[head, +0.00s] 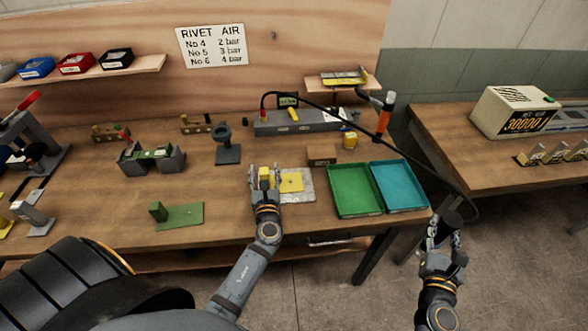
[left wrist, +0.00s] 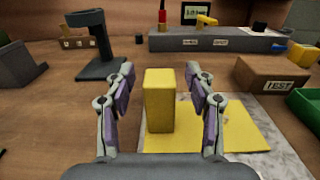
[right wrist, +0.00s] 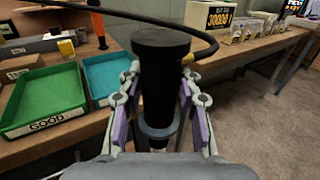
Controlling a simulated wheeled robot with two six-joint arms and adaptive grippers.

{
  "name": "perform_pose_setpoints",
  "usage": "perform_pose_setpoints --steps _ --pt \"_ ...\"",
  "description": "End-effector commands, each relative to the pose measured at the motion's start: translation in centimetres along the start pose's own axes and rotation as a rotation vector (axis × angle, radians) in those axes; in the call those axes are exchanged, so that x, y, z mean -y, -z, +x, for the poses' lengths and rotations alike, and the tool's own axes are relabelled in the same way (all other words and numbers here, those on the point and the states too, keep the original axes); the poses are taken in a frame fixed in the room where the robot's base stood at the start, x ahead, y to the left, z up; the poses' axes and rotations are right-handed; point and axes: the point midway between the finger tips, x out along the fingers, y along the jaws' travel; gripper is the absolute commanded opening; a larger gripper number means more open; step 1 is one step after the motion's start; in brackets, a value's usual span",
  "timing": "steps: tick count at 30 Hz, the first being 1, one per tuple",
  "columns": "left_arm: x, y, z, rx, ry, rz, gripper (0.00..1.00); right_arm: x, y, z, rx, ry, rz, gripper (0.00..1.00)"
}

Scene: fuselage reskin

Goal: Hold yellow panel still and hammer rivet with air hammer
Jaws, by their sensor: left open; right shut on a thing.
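The yellow panel (head: 291,182) lies on a pale plate (head: 306,190) near the middle of the bench. A yellow block (left wrist: 159,100) stands upright on or beside the panel. My left gripper (head: 265,175) is open, with its fingers on either side of the block and gaps showing in the left wrist view. My right gripper (head: 441,228) is shut on the dark, cylindrical air hammer (right wrist: 160,85), off the bench's right front corner. A black hose runs from the air hammer back to the bench. I cannot make out a rivet.
A green tray (head: 355,213) and a blue tray (head: 428,198) stand right of the panel. A block labelled TEST (left wrist: 272,78) is behind it. A grey stand (head: 228,152) is at back left. The second bench (head: 455,160) is at right, across a gap.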

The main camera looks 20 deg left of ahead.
Motion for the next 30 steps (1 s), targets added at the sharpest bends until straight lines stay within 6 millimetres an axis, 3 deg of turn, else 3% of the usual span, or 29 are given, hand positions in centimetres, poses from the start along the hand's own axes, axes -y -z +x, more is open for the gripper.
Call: perform_pose_setpoints --steps 4,16,30 --pt "0.00 -0.02 -0.01 0.000 0.000 0.000 0.55 0.02 -0.28 0.06 0.005 0.000 0.000 0.00" --pt "0.00 -0.01 0.00 -0.001 0.000 0.000 0.00 0.02 -0.28 0.06 0.005 0.000 0.000 0.00" --pt "0.00 -0.03 0.01 0.000 0.000 0.000 0.00 0.02 -0.28 0.06 0.005 0.000 0.000 0.00"
